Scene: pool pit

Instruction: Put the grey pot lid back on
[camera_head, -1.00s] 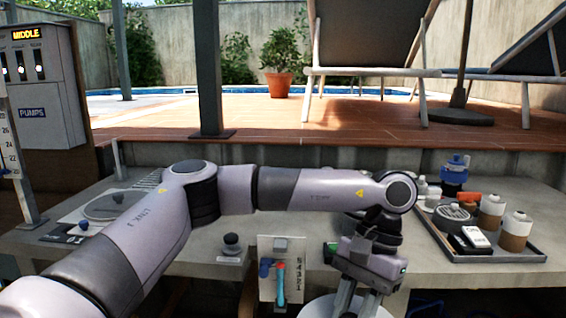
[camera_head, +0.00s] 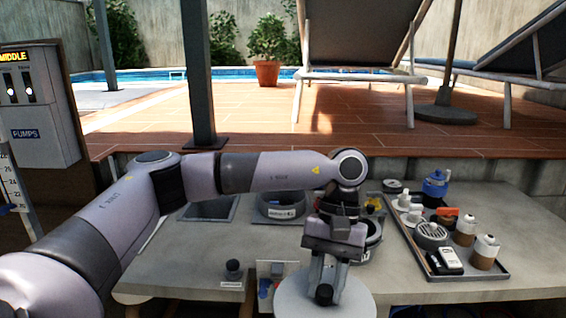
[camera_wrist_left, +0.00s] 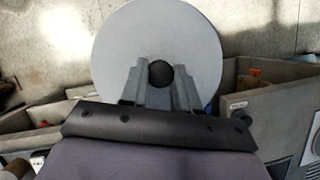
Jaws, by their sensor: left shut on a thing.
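My left gripper (camera_head: 325,288) is shut on the black knob (camera_wrist_left: 160,73) of the grey pot lid (camera_head: 296,300). The lid is a flat, pale grey disc, held near the front edge of the bench in the head view. It fills the upper middle of the left wrist view (camera_wrist_left: 118,45), with a finger on each side of the knob. A round, dark grey pot (camera_head: 283,211) with a white label stands on the bench behind my forearm. Another round, dark-rimmed vessel (camera_head: 372,250) shows right of my wrist, partly hidden by it. My right gripper is out of view.
A dark tray (camera_head: 490,272) on the right holds bottles, a blue-topped jug, a round grilled item and a small white device. A black knob (camera_head: 233,266) and a small panel (camera_head: 268,285) are at the front edge.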

